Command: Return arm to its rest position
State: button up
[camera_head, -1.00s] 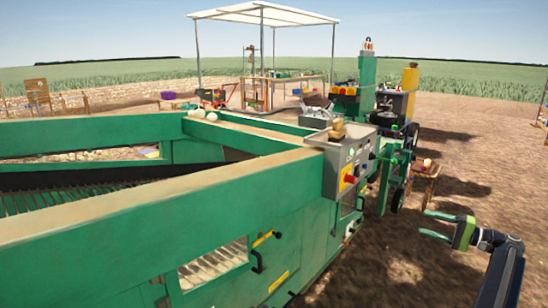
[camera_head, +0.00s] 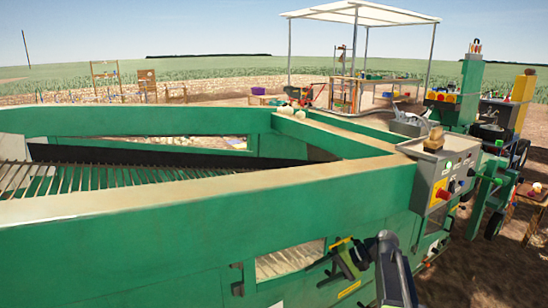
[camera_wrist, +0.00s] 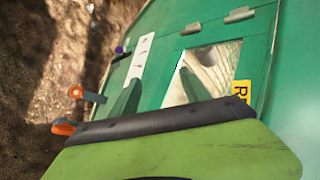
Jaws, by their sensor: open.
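My gripper (camera_head: 332,270) is in front of the green machine's side wall (camera_head: 220,225) at the lower middle of the head view, with my dark arm coming up from the bottom edge. Its fingers look dark there and point left. In the wrist view my gripper (camera_wrist: 160,78) shows two green fingers spread apart with nothing between them. The machine's green side panel lies beyond the fingertips. I cannot tell how far the fingers are from the panel.
A grey control box (camera_head: 440,185) with a red knob is on the machine's right corner. A window opening (camera_head: 290,262) is beside my gripper. A wooden stand (camera_head: 525,210) is at the right. A white canopy (camera_head: 360,13) stands behind. Bare soil (camera_wrist: 60,75) is left in the wrist view.

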jog(key=s+a+f+n+g+h, duration=0.1)
jog(key=s+a+f+h, duration=0.2)
jog(key=s+a+f, duration=0.3)
jog(key=s+d+f+n+h, duration=0.1)
jog(key=s+d+f+h, duration=0.3)
jog(key=s+d+h, duration=0.3)
notch_tip(320, 180, up, 22)
jog(key=h+p, duration=0.1)
jog(key=p, duration=2)
jog(key=shift+d+f+p, duration=0.2)
jog(key=shift+d+p, duration=0.05)
jog(key=shift+p, duration=0.1)
jog(key=shift+f, duration=0.1)
